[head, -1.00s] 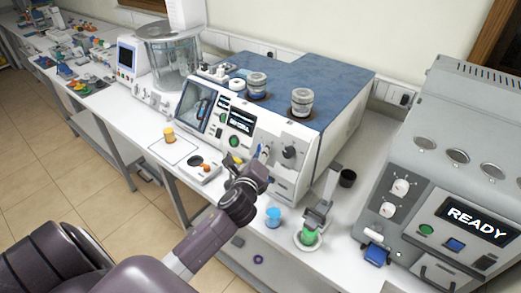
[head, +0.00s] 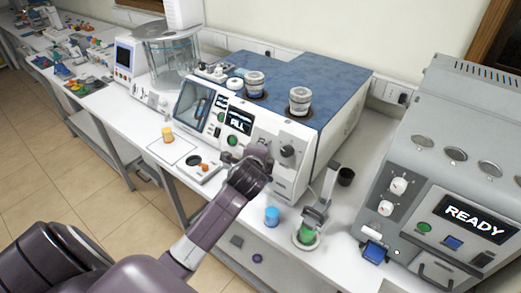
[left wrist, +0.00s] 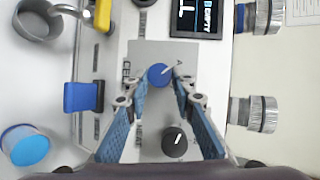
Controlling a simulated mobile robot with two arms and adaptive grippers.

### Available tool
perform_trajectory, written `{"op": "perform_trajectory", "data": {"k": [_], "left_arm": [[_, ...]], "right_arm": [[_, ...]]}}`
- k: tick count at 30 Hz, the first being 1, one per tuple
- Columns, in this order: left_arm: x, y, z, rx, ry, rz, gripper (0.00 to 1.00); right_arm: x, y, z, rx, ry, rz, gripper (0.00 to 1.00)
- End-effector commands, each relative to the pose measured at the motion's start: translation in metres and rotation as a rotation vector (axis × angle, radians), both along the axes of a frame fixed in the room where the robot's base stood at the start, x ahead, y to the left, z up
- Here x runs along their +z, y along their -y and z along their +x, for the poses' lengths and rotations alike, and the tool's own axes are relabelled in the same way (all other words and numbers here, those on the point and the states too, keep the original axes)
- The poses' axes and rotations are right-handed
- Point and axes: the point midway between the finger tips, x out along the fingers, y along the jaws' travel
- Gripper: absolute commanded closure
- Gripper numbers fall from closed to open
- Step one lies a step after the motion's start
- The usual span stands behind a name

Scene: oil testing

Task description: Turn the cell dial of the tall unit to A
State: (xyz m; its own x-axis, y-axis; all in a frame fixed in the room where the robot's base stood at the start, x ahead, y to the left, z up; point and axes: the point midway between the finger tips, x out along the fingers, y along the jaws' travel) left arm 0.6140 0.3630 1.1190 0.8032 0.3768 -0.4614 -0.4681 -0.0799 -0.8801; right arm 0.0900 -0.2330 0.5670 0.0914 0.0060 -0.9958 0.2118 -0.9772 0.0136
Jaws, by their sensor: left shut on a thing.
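In the left wrist view the blue cell dial (left wrist: 158,75) sits on a grey panel beside the word CELL. Its white pointer points to the upper right, toward a small mark. My left gripper (left wrist: 157,84) has one blue-padded finger on each side of the dial and is shut on it. In the head view my left gripper (head: 256,162) is at the front panel of the white unit with a blue top (head: 325,85) and hides the cell dial. My right gripper is not in view.
A dark dial (left wrist: 175,142) sits close to my fingers on the same panel; it also shows in the head view (head: 288,152). A blue-capped jar (head: 272,216) and a green-filled vessel (head: 306,233) stand in front. A grey READY machine (head: 440,150) is at right.

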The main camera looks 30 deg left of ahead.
Motion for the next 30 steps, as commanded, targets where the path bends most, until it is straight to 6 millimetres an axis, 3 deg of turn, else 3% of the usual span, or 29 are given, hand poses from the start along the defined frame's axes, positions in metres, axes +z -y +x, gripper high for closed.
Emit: {"op": "perform_trajectory", "data": {"k": [12,13,17,30], "left_arm": [[0.0001,-0.001,-0.0002,0.006,-0.001,-0.007,1.0],[0.0001,-0.001,-0.0002,0.006,-0.001,-0.007,0.76],[0.0,-0.0008,-0.0001,0.005,-0.001,-0.007,0.61],[0.0039,0.0032,-0.0065,0.002,0.0,-0.006,0.59]], "right_arm": [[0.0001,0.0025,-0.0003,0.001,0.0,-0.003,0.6],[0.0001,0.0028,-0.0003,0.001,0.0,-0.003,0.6],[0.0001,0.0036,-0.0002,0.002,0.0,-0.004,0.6],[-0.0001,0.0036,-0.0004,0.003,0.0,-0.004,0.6]]}}
